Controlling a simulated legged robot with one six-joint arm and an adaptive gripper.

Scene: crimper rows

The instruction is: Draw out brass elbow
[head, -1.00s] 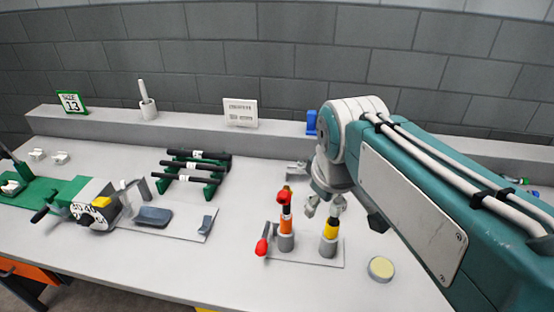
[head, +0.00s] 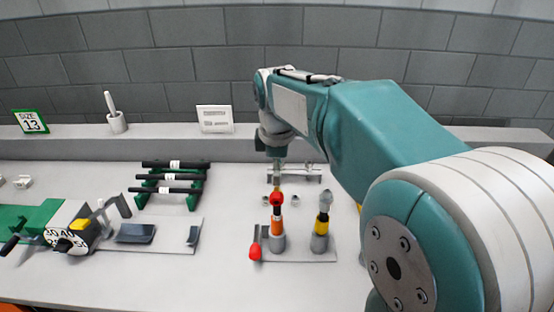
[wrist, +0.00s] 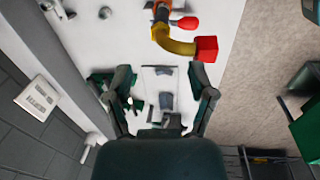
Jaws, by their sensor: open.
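The brass elbow (wrist: 172,40) is a curved yellow pipe with a red block at its end, at the top of the wrist view. Its other end meets an orange post. In the head view only a little brass (head: 276,188) shows above the red end on the left post (head: 277,226), which has an orange band and grey base. A red-tipped lever (head: 255,252) is beside it. My gripper (head: 277,176) is above and behind this post, empty. In the wrist view my gripper (wrist: 160,84) has its fingers spread wide, with the elbow beyond them.
A second post (head: 321,229) with a yellow band and grey top stands to the right on the same plate. A rack of black rods (head: 170,177), a crimper (head: 68,230) and a small sign (head: 214,119) are at left. My arm hides the bench's right side.

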